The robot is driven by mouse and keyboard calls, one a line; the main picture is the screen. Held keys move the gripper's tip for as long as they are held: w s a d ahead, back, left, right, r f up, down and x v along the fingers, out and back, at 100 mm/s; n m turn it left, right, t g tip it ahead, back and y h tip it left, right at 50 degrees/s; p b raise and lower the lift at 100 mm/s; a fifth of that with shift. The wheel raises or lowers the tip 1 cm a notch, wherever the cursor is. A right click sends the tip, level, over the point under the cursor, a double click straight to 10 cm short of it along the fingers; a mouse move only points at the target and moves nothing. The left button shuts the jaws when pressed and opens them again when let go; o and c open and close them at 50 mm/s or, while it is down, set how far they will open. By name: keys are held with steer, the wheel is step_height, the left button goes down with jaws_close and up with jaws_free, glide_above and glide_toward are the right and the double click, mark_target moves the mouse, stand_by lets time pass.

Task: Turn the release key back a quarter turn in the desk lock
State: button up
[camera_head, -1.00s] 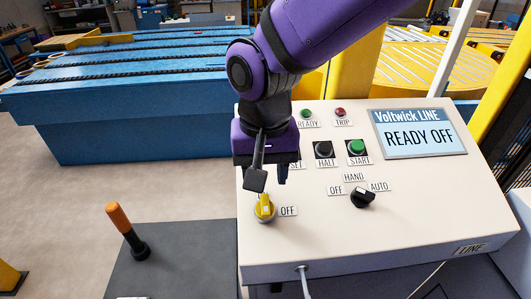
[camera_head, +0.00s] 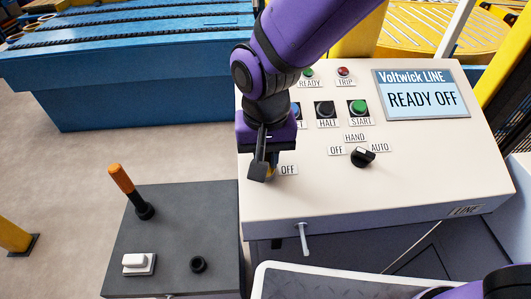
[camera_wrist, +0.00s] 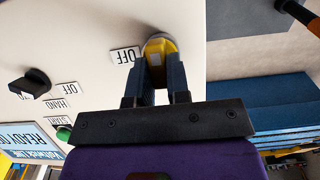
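The yellow release key (camera_wrist: 158,66) sits in its lock at the lower left of the sloping desk panel, beside an OFF label (camera_wrist: 125,55). In the head view only a sliver of the key (camera_head: 271,172) shows behind my gripper (camera_head: 266,168). In the wrist view my gripper (camera_wrist: 162,84) has one finger on each side of the key's grip, and the yellow fills the narrow space between them. The fingers look shut on it, though the contact faces are hidden. The desk screen (camera_head: 422,94) reads READY OFF.
A black selector knob (camera_head: 362,157), a green START button (camera_head: 357,107) and a black HALT button (camera_head: 325,108) are right of my gripper. A grey side table (camera_head: 185,240) holds an orange-handled lever (camera_head: 127,187) and a white switch (camera_head: 138,262). A blue conveyor (camera_head: 140,75) stands behind.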

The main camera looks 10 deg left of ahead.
jaws_close()
steer(key=n, duration=0.1)
steer(key=n+h, duration=0.1)
steer(key=n, duration=0.2)
steer(key=shift+a+n+t+h, duration=0.25)
steer(key=shift+n+t+h, duration=0.05)
steer(key=shift+t, duration=0.1)
steer(key=shift+s+n, duration=0.1)
steer(key=shift+n, duration=0.5)
steer(key=shift+s+a+f+n+t+h, duration=0.1)
steer(key=shift+n+t+h, duration=0.15)
steer(key=shift+n, duration=0.35)
steer(key=shift+s+n+t+h, duration=0.1)
steer(key=shift+n+t+h, duration=0.15)
steer(key=shift+n, duration=0.35)
steer(key=n+t, duration=0.1)
steer(key=n, duration=0.2)
steer(key=shift+h, duration=0.3)
